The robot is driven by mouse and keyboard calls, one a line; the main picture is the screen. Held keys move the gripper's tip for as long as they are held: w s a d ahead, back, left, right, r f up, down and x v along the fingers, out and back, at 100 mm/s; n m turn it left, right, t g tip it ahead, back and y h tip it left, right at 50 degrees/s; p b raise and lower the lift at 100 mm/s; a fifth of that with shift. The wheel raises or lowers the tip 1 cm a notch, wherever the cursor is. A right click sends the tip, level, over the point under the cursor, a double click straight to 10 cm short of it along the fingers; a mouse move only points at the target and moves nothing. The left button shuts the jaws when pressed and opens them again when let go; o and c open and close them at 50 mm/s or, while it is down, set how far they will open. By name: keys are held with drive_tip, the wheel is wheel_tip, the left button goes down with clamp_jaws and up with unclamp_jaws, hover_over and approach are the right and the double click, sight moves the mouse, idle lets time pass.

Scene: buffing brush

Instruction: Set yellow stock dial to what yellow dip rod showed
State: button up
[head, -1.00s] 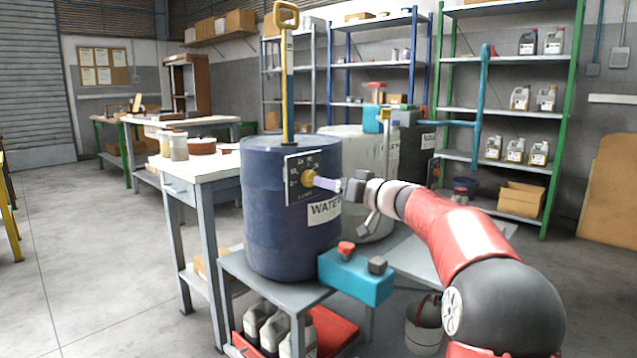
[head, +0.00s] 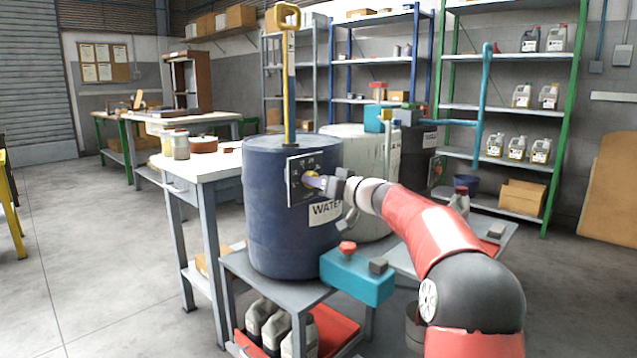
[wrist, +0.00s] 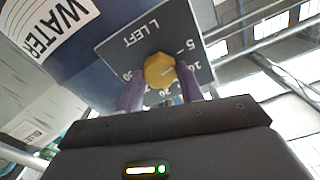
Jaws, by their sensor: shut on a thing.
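The yellow stock dial (wrist: 160,71) sits on a dark plate marked "L LEFT" with numbers around it. A pale pointer line on the knob points toward the right side of the plate; the exact number is unclear. My gripper (wrist: 160,88) is shut on the dial, one purple finger on each side; in the head view it reaches the plate (head: 305,180) from the right. The plate is on the blue drum (head: 275,225) labelled "WATER". The yellow dip rod (head: 288,85) stands upright in the drum's top; its scale is too small to read.
A teal block with a red knob (head: 357,275) juts out by the drum at the front of the grey stand. A white drum (head: 370,150) and a dark drum stand behind. A workbench (head: 210,165) is at left; open floor lies front left.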

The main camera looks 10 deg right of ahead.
drive_tip(key=shift+c, duration=0.6)
drive_tip(key=shift+m+b, duration=0.3)
drive_tip(key=shift+m, duration=0.1)
drive_tip(key=shift+f+m+p, duration=0.15)
drive_tip(key=shift+m+p, duration=3.85)
drive_tip(key=shift+m, duration=11.4)
